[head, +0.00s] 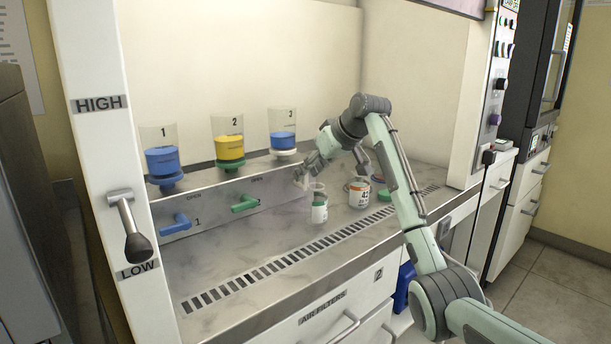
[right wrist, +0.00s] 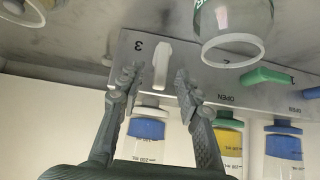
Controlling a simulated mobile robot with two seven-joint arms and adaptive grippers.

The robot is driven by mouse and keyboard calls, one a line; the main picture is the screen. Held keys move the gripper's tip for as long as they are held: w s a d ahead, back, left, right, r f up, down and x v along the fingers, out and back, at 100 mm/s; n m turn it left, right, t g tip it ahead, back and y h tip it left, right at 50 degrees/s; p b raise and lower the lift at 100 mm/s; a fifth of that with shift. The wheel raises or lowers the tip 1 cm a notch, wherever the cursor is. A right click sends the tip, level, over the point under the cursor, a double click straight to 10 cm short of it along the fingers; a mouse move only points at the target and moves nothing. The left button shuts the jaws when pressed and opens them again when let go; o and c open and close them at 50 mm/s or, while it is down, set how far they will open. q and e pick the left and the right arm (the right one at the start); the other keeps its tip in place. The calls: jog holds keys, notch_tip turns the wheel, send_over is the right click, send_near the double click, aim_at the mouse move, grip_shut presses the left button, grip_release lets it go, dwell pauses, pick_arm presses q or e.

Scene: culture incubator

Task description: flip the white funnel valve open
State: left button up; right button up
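The white valve handle (right wrist: 160,62) is on the metal panel beside the number 3 in the right wrist view, which looks upside down. My right gripper (right wrist: 156,76) is open, with one finger on each side of the handle. I cannot tell whether either finger touches it. In the head view my right gripper (head: 303,176) is at the right end of the panel, largely hiding the white handle. Above it is funnel 3 (head: 283,138), with blue liquid and a white base; it also shows in the right wrist view (right wrist: 146,130). My left gripper is not in view.
The blue handle (head: 176,224) and green handle (head: 243,204) are to the left, below funnels 1 (head: 162,160) and 2 (head: 229,147). A clear labelled vessel (head: 319,208) stands close below my gripper. The left bench is clear.

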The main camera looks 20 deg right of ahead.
jog(key=v, duration=0.9)
jog(key=shift+s+r, duration=0.15)
jog(key=shift+s, duration=0.05)
